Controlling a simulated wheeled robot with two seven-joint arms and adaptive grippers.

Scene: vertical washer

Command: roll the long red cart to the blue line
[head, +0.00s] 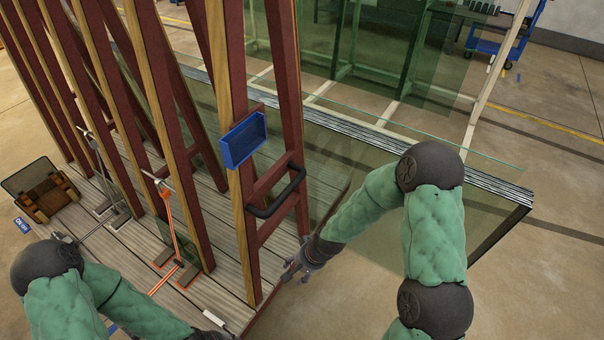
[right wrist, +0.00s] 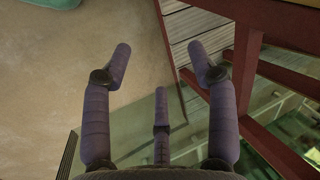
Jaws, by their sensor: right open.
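The long red cart (head: 232,150) fills the left and middle of the head view, with tall red and wood-edged uprights on a grey plank deck (head: 215,225). A black handle (head: 277,190) is fixed to its near end. My right gripper (head: 297,268) is low beside the deck's right edge, below the handle and apart from it. In the right wrist view its fingers (right wrist: 160,62) are spread and empty, with the deck edge and a red post behind them. My left arm runs out at the bottom edge; its gripper is not seen. I cannot identify the blue line with certainty.
A blue tray (head: 243,140) hangs on the cart's end upright. Glass panes on a rack (head: 440,165) stand close behind my right arm. An orange-handled tool (head: 172,230) and a brown wooden item (head: 45,192) are on the deck. Floor at lower right is clear.

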